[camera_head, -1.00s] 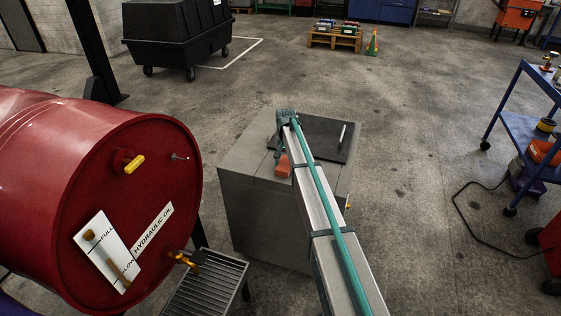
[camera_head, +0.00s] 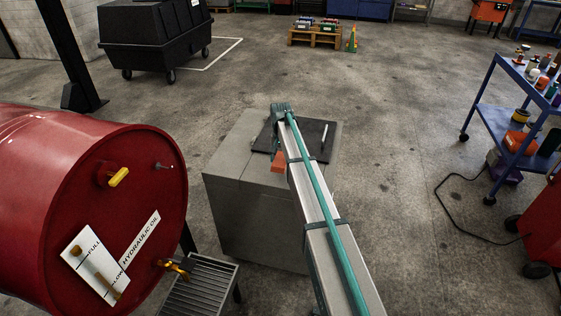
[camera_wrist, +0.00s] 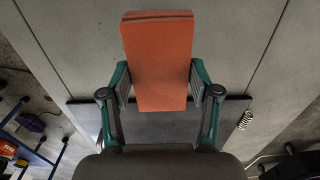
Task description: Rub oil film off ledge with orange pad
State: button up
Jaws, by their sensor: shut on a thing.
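The orange pad (camera_head: 279,161) is a small flat block, seen at the left side of my arm in the head view and filling the upper middle of the wrist view (camera_wrist: 157,60). My gripper (camera_wrist: 159,86) is shut on it, with one teal-framed finger at each side. The pad is over the grey top of a box-like block (camera_head: 232,150); I cannot tell if it touches. In the wrist view, the grey surface (camera_wrist: 85,40) has straight seams. I cannot make out an oil film. My arm hides part of the block's top.
A blue cart (camera_head: 515,125) is at right. A black cable (camera_head: 450,215) crosses the floor.

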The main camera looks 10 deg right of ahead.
jog(key=shift+r+p, duration=0.65)
jog(key=shift+r, duration=1.05)
